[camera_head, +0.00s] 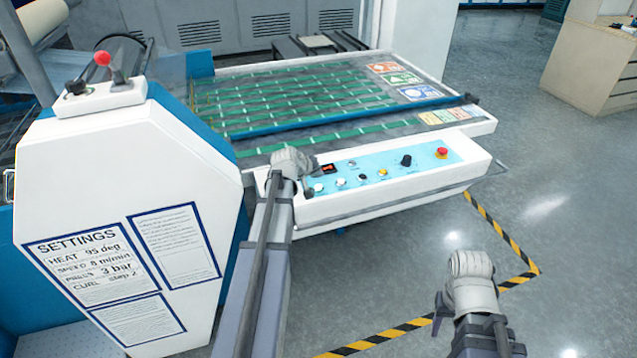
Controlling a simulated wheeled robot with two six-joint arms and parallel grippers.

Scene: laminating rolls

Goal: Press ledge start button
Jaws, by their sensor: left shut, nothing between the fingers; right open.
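The ledge control panel (425,160) is a light blue strip on a white housing along the front of the table. It carries a white button (318,187) at its left end, further small buttons, a yellow button (382,173), a black knob (406,160), a red mushroom button (441,153) and a small dark display (328,169). No readable label tells which is the start button. My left gripper (303,180) is shut and empty at the panel's left end, close beside the white button; contact cannot be told. My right gripper (469,264) is open and empty, in front of the panel.
Behind the panel is a table with green-striped sheets (300,105) and a blue bar (340,118). Floor at right is clear inside and beyond striped tape (505,235).

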